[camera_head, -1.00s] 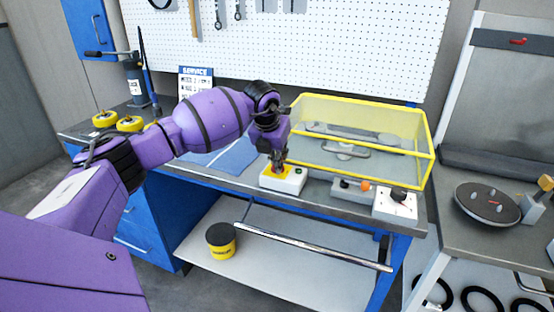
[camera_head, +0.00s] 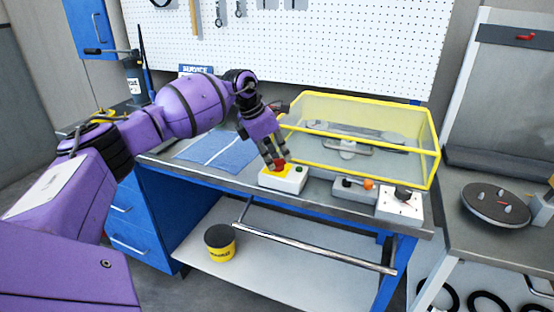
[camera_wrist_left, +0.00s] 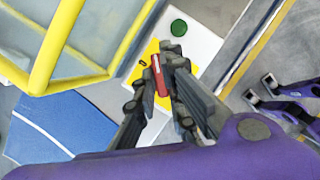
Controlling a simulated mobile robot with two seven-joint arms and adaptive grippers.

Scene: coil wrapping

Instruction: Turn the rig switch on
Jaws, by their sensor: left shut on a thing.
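The rig switch is a white box (camera_head: 290,184) with a yellow plate, a red handle (camera_head: 280,164) and a green button (camera_head: 299,169), near the front edge of the blue bench. My left gripper (camera_head: 274,160) reaches down over it at a slant, shut on the red handle. In the left wrist view, the red handle (camera_wrist_left: 161,76) shows between the fingers of my left gripper (camera_wrist_left: 163,72), above the yellow plate. The green button (camera_wrist_left: 179,27) is clear of the fingers. Part of the yellow plate is hidden by the fingers. My right gripper is not in view.
A yellow-framed clear guard (camera_head: 437,165) stands just behind and right of the switch. A grey box with an orange knob (camera_head: 368,184) and a white dial box (camera_head: 400,207) sit to the right. A blue mat (camera_head: 215,150) lies left of the switch.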

